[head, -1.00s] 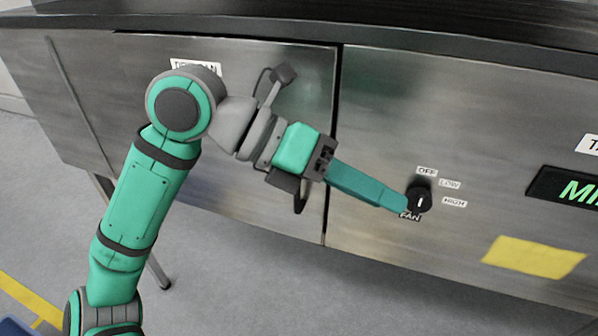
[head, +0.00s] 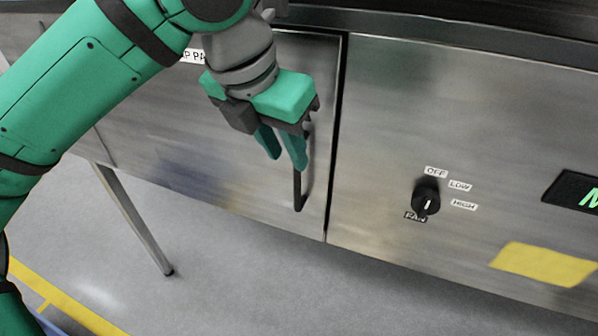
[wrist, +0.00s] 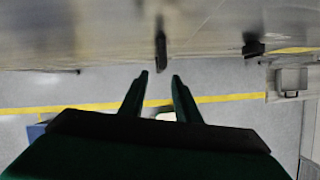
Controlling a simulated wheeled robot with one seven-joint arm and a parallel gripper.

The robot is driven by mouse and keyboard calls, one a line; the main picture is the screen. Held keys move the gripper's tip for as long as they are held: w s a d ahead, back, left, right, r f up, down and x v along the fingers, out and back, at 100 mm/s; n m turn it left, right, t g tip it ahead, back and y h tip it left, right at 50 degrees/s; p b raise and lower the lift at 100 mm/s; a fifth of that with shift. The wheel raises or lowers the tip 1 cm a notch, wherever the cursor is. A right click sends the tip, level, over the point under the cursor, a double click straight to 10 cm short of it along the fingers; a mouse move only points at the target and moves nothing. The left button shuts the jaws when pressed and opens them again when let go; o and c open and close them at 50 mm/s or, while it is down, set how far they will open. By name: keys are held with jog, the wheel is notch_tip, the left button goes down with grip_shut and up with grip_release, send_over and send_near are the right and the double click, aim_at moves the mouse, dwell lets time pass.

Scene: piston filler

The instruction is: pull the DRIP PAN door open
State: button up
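The DRIP PAN door (head: 200,150) is a flat steel panel at the left in the head view, shut flush with the panel beside it. Its label (head: 192,56) is partly hidden by my arm. Its dark vertical bar handle (head: 298,190) is near the door's right edge; the upper part is behind my gripper. My gripper (head: 287,162) points down in front of the door, near the handle, its fingers apart and nothing between them. In the wrist view the handle (wrist: 160,44) lies just beyond the gap between the fingertips (wrist: 160,75). I cannot tell the exact distance.
Right of the door are a black fan knob (head: 426,197) with OFF, LOW and HIGH labels, a yellow patch (head: 543,264) and a dark display (head: 577,190). A metal leg (head: 135,215) stands below the door. The floor in front looks clear.

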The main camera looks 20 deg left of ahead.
send_over(298, 207)
jog(key=f, duration=0.7)
jog(key=shift+w+a+f, duration=0.15)
jog(key=shift+w+f, duration=0.1)
jog(key=shift+c, duration=0.5)
grip_shut()
